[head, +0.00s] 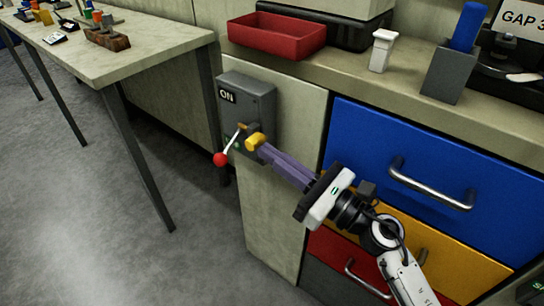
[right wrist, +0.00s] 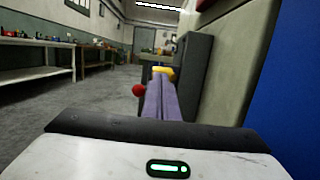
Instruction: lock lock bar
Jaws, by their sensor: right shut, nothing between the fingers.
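A grey switch box (head: 250,95) with an "ON" label is fixed to the front of the beige cabinet. A lever with a red ball knob (head: 220,159) slants down and left from it; the red ball also shows in the right wrist view (right wrist: 139,90). A yellow piece (head: 255,141), perhaps the lock bar's end, is at the box's lower right. My right gripper (head: 265,150), with long purple fingers, is shut and empty, its tips right at the yellow piece. I cannot tell if they touch. The fingers hide part of the box's lower edge. My left gripper is out of view.
Blue (head: 430,165), yellow and red drawers with metal handles are close to my right arm. The counter above holds a red tray (head: 277,38), a white container (head: 381,50) and a grey cup (head: 449,72). A workbench (head: 150,50) stands at left; the floor between is clear.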

